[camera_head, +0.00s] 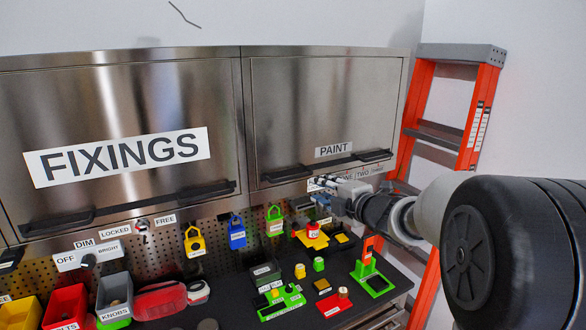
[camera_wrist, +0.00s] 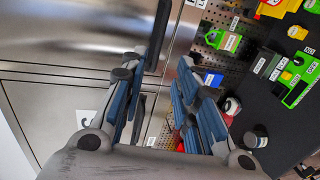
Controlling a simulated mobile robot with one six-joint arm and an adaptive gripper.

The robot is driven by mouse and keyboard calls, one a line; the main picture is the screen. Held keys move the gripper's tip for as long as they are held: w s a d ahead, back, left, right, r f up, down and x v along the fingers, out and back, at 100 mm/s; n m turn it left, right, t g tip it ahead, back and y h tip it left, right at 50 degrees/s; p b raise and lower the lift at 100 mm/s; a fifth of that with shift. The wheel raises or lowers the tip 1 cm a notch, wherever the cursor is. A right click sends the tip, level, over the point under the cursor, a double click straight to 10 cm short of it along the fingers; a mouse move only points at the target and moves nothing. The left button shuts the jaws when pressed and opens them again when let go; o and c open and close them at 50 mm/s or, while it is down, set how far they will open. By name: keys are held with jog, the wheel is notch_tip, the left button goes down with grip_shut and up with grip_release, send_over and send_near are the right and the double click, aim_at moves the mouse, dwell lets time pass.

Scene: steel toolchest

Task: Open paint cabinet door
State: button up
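The paint cabinet door (camera_head: 320,100) is a steel panel at upper right in the head view, labelled PAINT, and looks shut. Its black bar handle (camera_head: 330,165) runs along its lower edge. My gripper (camera_head: 316,187) is at the lower edge of this door, close to the handle. In the wrist view my gripper (camera_wrist: 162,66) is open, with a clear gap between its fingers. The handle (camera_wrist: 158,38) shows there beside the left finger's tip, partly hidden by it. I cannot tell whether they touch. Nothing is held.
The FIXINGS door (camera_head: 110,110) is to the left, with its own handle (camera_head: 130,207). Padlocks hang on the pegboard (camera_head: 165,250) below. Bins and small coloured items crowd the dark worktop (camera_head: 225,305). An orange ladder (camera_head: 415,105) stands at the right.

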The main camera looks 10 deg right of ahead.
aim_at(294, 178)
jog(key=p+x, duration=0.3)
jog(key=x, duration=1.3)
jog(key=shift+w+a+f, duration=0.1)
jog(key=shift+w+a, duration=0.15)
grip_shut()
